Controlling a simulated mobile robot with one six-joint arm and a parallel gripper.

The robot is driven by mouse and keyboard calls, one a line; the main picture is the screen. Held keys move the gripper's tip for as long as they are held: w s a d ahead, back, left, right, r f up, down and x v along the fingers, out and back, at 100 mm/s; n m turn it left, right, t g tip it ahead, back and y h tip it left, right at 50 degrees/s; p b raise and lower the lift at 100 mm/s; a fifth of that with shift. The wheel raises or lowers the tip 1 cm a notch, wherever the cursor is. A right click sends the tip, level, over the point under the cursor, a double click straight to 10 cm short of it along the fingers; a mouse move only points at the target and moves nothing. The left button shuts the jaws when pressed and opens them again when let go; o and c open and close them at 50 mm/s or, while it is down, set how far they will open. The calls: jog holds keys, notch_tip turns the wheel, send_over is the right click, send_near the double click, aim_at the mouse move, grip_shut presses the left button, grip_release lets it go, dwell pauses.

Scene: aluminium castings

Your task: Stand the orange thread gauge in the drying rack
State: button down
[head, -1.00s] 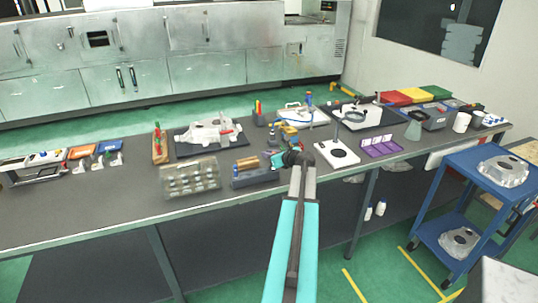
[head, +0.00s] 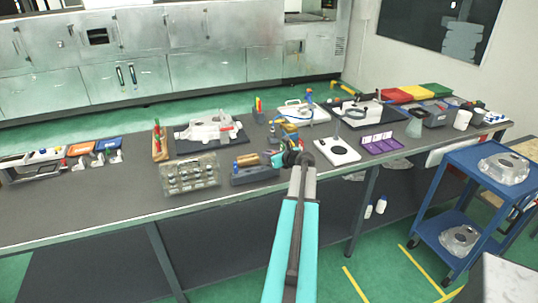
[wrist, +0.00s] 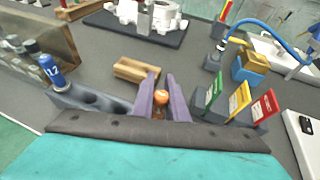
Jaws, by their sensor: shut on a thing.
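My gripper (wrist: 160,96) is shut on the orange thread gauge (wrist: 161,97), whose round orange top shows between the two purple fingers in the wrist view. A long grey rack with round holes (wrist: 118,107) lies under and left of the fingers; I take it for the drying rack. A blue gauge marked 12 (wrist: 52,71) stands at its left end. The fingers are over its right part. The gauge's lower end is hidden, so I cannot tell whether it is in a hole. In the head view the rack (head: 254,174) is near the table's front edge, with my gripper (head: 283,159) at its right end.
A wooden block (wrist: 136,69) lies just behind the rack. Green, yellow and red tags (wrist: 237,102) stand in a grey holder close on the right. A clear-fronted box (head: 190,176) is on the left. A white plate with a post (head: 338,151) stands right of my arm.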

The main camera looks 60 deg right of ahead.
jog(key=shift+f, duration=0.3)
jog(key=c, duration=1.7)
grip_release()
jog(key=shift+o, duration=0.2)
jog(key=shift+s, duration=0.1)
jog(key=b+v, duration=0.3)
jog(key=v, duration=1)
jog(key=shift+s, duration=0.3)
jog(key=shift+a+r, duration=0.15)
